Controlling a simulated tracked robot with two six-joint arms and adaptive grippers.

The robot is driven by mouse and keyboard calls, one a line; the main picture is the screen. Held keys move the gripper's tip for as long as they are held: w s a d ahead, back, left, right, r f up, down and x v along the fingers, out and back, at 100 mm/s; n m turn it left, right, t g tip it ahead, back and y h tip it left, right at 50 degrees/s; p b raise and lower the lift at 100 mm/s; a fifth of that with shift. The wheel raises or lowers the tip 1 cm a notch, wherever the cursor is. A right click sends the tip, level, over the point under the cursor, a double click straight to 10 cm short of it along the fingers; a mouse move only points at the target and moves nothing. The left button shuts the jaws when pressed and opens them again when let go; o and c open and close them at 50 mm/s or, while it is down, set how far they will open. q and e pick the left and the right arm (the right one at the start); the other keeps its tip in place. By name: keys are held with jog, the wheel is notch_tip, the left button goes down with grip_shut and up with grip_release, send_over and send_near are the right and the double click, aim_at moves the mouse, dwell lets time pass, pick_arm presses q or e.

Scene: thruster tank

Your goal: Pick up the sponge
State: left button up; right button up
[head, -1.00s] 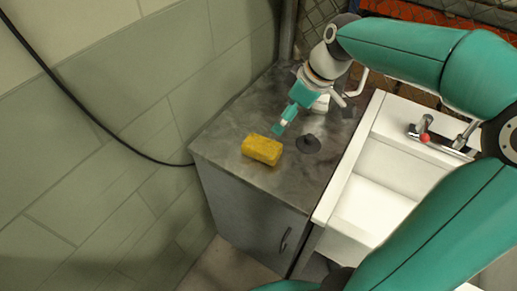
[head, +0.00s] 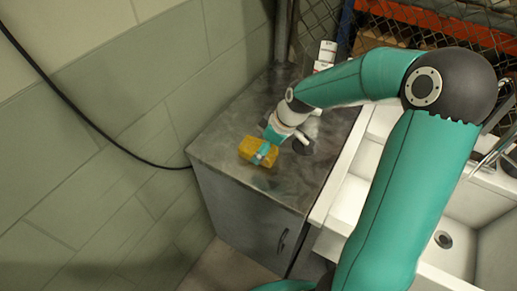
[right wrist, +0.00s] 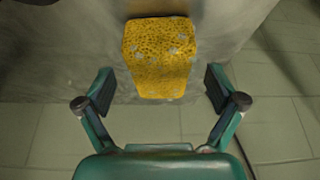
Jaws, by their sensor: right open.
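The yellow sponge (head: 255,150) lies on the grey metal counter (head: 220,130) in the head view. In the right wrist view the sponge (right wrist: 160,57) shows between and ahead of my right gripper's (right wrist: 160,92) two open fingers. There is a gap on each side, and neither finger touches it. My left gripper is not in view.
A dark round piece (head: 302,146) sits on the counter close to the right of the gripper. A white sink (head: 345,195) adjoins the counter on the right. A tiled wall (head: 100,200) with a hanging black cable (head: 75,107) is on the left.

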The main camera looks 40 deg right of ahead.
jog(key=shift+x, duration=1.05)
jog(key=c, duration=1.3)
jog(key=shift+r, duration=0.2)
